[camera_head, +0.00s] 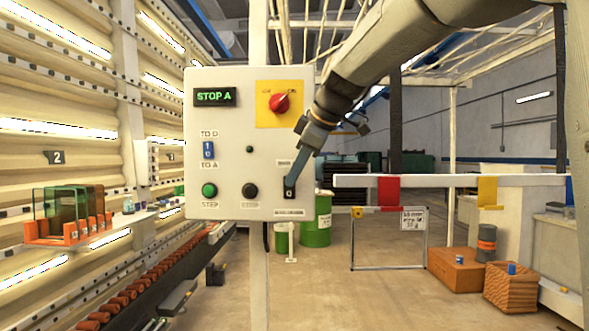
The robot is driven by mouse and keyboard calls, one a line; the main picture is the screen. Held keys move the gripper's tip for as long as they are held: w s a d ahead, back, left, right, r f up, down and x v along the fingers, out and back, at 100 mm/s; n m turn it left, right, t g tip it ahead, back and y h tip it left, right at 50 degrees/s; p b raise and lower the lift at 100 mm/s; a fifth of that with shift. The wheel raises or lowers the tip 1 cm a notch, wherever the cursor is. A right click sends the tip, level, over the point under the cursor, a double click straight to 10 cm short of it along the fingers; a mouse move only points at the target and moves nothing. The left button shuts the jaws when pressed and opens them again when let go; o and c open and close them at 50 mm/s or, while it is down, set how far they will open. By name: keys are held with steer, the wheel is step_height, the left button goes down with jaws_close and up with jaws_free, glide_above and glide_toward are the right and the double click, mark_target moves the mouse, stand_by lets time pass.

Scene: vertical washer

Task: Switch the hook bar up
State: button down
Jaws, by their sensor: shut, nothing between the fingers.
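A grey control panel (228,155) stands upright in the middle of the camera_head view. At its lower right is a small black switch (289,194) with labels above and below, too small to read. My gripper (291,179) reaches in from the upper right. Its fingers are shut and empty, with their tips at the top of this switch. The tips hide part of the switch, so I cannot tell its lever position or whether they touch it. No thing in view is clearly marked as the hook bar.
A white horizontal barrier (350,181) extends right. Green drums (316,222) stand behind.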

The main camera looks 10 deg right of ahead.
stand_by(0.3)
steer(key=shift+w+d+r, duration=0.1)
steer(key=shift+w+r, duration=0.05)
steer(key=shift+w, duration=0.3)
steer(key=shift+r, duration=0.1)
steer(key=shift+r+p, duration=0.3)
steer(key=shift+r, duration=0.45)
